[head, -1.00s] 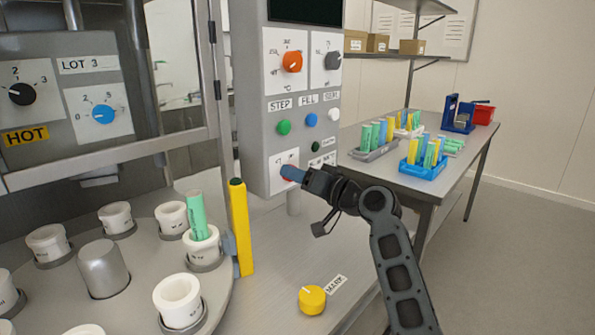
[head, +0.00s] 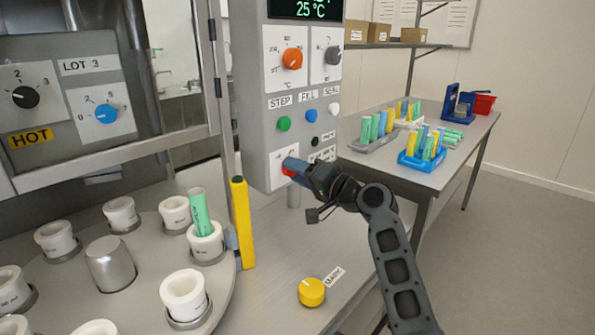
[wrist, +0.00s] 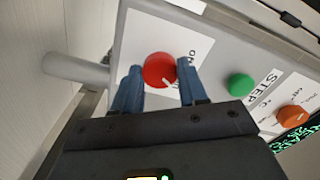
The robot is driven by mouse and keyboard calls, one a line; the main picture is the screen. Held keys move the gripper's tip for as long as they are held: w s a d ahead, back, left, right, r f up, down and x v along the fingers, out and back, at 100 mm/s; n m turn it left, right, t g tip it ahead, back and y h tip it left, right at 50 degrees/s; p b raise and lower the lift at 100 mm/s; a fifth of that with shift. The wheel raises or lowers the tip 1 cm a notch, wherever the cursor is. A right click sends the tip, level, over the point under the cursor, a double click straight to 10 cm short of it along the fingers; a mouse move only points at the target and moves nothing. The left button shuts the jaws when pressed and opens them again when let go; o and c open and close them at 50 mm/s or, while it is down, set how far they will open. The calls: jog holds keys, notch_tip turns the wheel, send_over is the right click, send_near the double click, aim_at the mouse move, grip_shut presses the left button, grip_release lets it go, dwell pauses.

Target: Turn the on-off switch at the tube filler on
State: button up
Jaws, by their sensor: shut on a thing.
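The on-off switch is a round red knob on a white plate at the lower left of the grey control panel (head: 258,120). In the wrist view the red knob (wrist: 159,70) sits between my two blue fingertips. My gripper (head: 294,168) reaches the panel from the right and is shut on the knob, hiding most of it in the head view. The panel's display (head: 305,9) is lit and reads 25 °C in green.
Green, blue and white buttons and an orange dial (head: 292,58) are above the switch. A turntable with white cups (head: 183,292) and a yellow post (head: 243,222) stand left. A yellow knob (head: 312,292) is below. A table with tube racks (head: 422,165) is right.

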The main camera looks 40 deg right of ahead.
jog(key=o, duration=1.1)
jog(key=shift+c, duration=0.2)
jog(key=s+b, duration=0.1)
jog(key=s, duration=0.6)
jog(key=shift+s+d, duration=0.15)
jog(key=shift+s, duration=0.25)
